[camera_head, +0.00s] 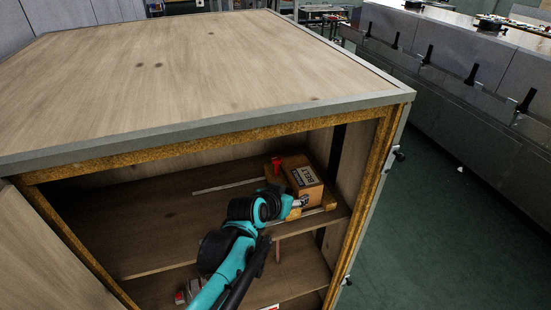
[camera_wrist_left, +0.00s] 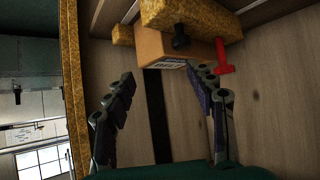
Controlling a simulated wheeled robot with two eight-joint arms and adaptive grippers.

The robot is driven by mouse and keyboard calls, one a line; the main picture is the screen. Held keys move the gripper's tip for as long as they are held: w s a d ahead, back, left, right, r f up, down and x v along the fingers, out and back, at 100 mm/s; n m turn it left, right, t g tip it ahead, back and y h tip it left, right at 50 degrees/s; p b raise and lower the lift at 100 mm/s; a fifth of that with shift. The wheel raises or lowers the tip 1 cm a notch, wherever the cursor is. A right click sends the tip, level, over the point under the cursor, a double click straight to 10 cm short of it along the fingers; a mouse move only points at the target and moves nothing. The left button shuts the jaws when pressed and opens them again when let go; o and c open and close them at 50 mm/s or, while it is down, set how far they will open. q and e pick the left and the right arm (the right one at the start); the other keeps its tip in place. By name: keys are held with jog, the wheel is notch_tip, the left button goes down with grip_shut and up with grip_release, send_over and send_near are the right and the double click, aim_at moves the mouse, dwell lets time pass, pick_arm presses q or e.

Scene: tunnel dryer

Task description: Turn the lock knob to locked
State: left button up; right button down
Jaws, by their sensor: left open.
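A brown box (camera_head: 304,182) with a printed label sits on a wooden block on the upper shelf inside the cabinet. A red T-shaped knob (camera_head: 277,164) stands beside the box; I cannot tell for certain that it is the lock knob. My left gripper (camera_head: 301,203) is at the near side of the box. In the left wrist view the box (camera_wrist_left: 165,50), the red knob (camera_wrist_left: 223,58) and a small black knob (camera_wrist_left: 180,36) show beyond the fingers. My left gripper (camera_wrist_left: 163,100) is open, with nothing between its fingers. The red knob is close to the right finger; contact is unclear.
The wooden cabinet (camera_head: 190,65) has an open front and a door panel (camera_head: 40,260) at left. Its right frame post (camera_head: 372,190) stands close to the box. A lower shelf (camera_head: 300,270) lies below.

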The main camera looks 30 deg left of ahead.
aim_at(276, 158)
pick_arm(q)
jog(key=w+a+r+n+t+y, duration=0.15)
jog(key=w+a, duration=0.35)
jog(key=a, duration=0.6)
jog(key=shift+t+y, duration=0.45)
jog(key=b+x, duration=0.2)
jog(key=x, duration=0.4)
jog(key=shift+w+a, duration=0.15)
jog(key=shift+w, duration=0.05)
jog(key=shift+x, duration=0.8)
jog(key=shift+r, duration=0.15)
jog(key=c, duration=1.2)
